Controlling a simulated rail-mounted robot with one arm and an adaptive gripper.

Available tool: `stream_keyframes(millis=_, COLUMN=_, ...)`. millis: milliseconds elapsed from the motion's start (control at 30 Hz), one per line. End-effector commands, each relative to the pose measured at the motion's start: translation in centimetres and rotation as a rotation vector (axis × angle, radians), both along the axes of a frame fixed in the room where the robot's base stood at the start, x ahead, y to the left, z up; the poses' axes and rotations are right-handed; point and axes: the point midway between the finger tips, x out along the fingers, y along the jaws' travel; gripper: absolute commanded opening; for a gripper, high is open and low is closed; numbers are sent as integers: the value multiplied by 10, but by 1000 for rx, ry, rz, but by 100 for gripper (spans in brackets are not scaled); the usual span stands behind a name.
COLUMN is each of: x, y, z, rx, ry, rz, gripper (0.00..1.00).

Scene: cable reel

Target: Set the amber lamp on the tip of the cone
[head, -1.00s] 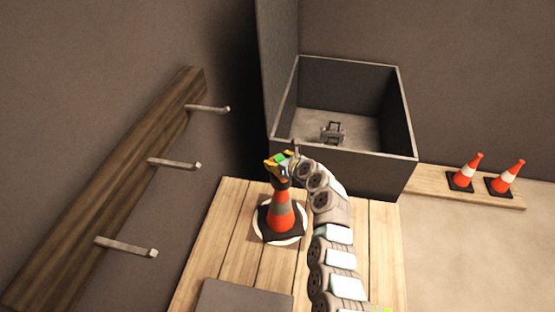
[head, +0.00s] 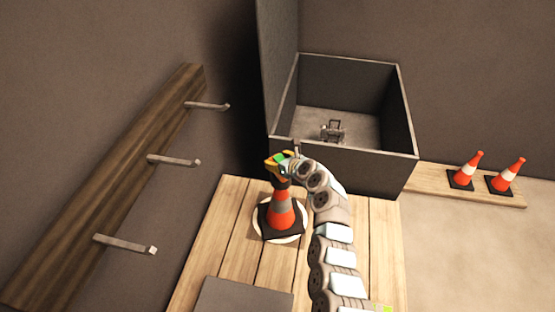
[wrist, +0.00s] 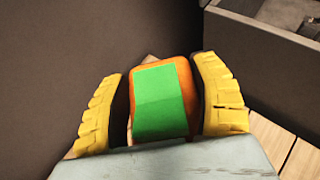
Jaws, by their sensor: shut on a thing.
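The amber lamp (wrist: 186,75), an orange body with a green face, sits between the two yellow fingers of my gripper (wrist: 165,100) in the wrist view. My gripper (head: 279,164) is shut on it. In the head view, my gripper and the lamp are right at the top of the orange cone (head: 281,207), which has a grey band and a black base. The cone stands upright on a round white disc (head: 264,233) on the wooden platform. The fingers hide the cone's tip, so I cannot tell whether the lamp touches it.
An open grey bin (head: 345,160) with a small dark object (head: 333,131) inside stands behind the platform (head: 225,235). Pegs (head: 175,162) stick out from a wall board at left. Two more cones (head: 467,171) stand on a plank at right. A grey panel (head: 243,297) lies in front.

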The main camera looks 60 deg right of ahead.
Motion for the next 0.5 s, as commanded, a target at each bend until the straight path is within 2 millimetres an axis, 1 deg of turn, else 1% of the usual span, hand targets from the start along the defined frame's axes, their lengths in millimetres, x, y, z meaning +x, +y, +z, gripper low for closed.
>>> stream_keyframes(millis=33, x=0, y=0, z=0, rx=0, ry=-1, rz=0, gripper=71)
stream_keyframes(millis=67, x=0, y=0, z=1, rx=0, ry=-1, rz=0, gripper=77)
stream_keyframes(millis=333, x=0, y=0, z=0, rx=0, ry=-1, rz=0, gripper=77)
stream_keyframes(millis=500, x=-5, y=2, z=7, rx=-2, ry=-1, rz=-2, gripper=77)
